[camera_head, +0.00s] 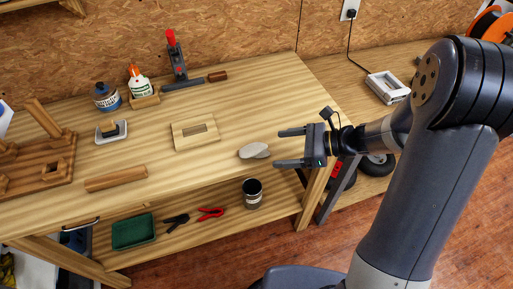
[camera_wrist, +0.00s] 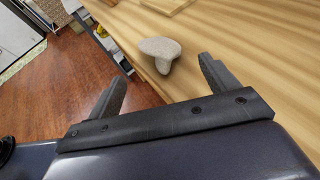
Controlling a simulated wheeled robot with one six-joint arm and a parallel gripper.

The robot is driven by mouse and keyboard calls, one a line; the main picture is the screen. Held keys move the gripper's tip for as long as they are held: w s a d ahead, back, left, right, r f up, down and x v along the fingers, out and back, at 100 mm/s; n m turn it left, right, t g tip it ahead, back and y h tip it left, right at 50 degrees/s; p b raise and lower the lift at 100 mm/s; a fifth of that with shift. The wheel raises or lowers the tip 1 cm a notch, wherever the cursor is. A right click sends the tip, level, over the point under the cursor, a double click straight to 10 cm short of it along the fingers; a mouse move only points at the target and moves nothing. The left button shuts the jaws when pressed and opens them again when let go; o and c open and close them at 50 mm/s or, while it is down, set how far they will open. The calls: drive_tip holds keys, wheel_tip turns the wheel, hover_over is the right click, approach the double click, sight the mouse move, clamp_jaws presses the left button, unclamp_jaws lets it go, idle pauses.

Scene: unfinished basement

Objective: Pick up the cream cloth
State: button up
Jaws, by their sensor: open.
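The cream cloth (camera_head: 254,151) is a small greyish-cream crumpled lump on the wooden workbench (camera_head: 235,105), near its front edge. In the wrist view the cloth (camera_wrist: 160,52) shows just beyond the fingertips, roughly between them, with a narrower part hanging down toward the bench edge. My gripper (camera_head: 278,148) is open and empty, to the right of the cloth, with its fingers pointing at it. The wrist view shows both fingers of my gripper (camera_wrist: 162,72) spread apart. I see no contact with the cloth.
A wooden block with a slot (camera_head: 195,132) lies left of the cloth. A dark can (camera_head: 252,193) is on the lower shelf.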

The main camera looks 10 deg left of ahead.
sight(265, 149)
drive_tip(key=shift+x, duration=3.5)
drive_tip(key=shift+w+f, duration=0.1)
drive_tip(key=shift+c, duration=0.2)
drive_tip(key=c, duration=1.1)
